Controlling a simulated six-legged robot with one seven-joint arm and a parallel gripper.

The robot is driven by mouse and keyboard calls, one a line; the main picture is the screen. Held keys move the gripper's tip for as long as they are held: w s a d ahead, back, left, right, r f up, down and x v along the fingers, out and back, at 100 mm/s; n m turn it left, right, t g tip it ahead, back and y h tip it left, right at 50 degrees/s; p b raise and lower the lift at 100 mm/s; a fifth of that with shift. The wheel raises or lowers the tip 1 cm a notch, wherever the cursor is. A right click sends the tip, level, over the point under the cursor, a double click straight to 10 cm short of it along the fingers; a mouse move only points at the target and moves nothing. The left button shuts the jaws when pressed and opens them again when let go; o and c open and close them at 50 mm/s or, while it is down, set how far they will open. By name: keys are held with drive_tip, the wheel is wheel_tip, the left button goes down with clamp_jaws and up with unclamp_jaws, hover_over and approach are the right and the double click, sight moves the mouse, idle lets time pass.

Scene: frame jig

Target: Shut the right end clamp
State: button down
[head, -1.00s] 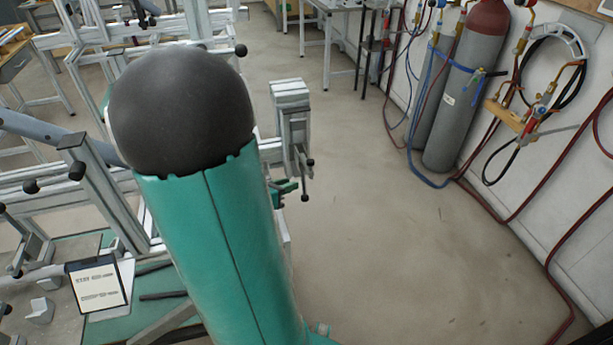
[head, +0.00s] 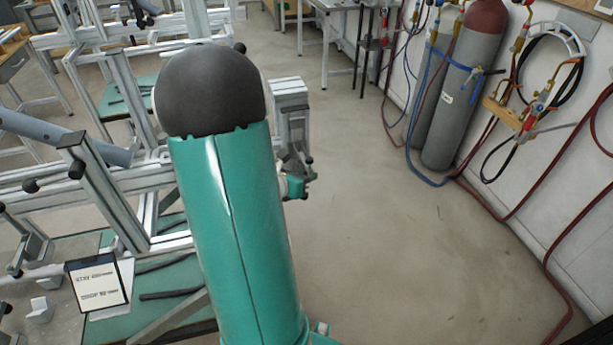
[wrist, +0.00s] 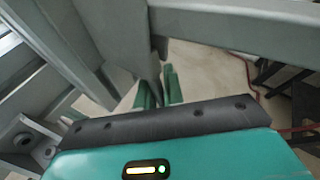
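The right end clamp (head: 292,108) is a grey metal block with an arm and dark-knobbed parts at the right end of the frame jig, partly hidden behind my arm in the head view. My gripper shows there only as a small green part (head: 294,187) at the clamp's lower end. In the wrist view, its two green fingers (wrist: 158,91) stand apart, with the lower end of a grey upright part (wrist: 146,58) between or just behind them. I cannot tell whether they touch it. The clamp's handle is mostly hidden.
Aluminium jig frame (head: 105,195) rails fill the left. A grey bar (wrist: 240,25) crosses close above my gripper in the wrist view. Gas cylinders (head: 462,95) and hoses stand by the right wall. The floor (head: 400,250) between is clear.

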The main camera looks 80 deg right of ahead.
drive_tip(key=shift+s+a+r+n+y, duration=0.15)
drive_tip(key=shift+s+a+n+y, duration=0.2)
drive_tip(key=shift+a+n+y, duration=0.4)
drive_tip(key=shift+d+y, duration=0.15)
drive_tip(key=shift+y, duration=0.1)
drive_tip(key=c, duration=1.8)
unclamp_jaws()
drive_tip(key=v, duration=1.4)
drive_tip(key=shift+w, duration=0.15)
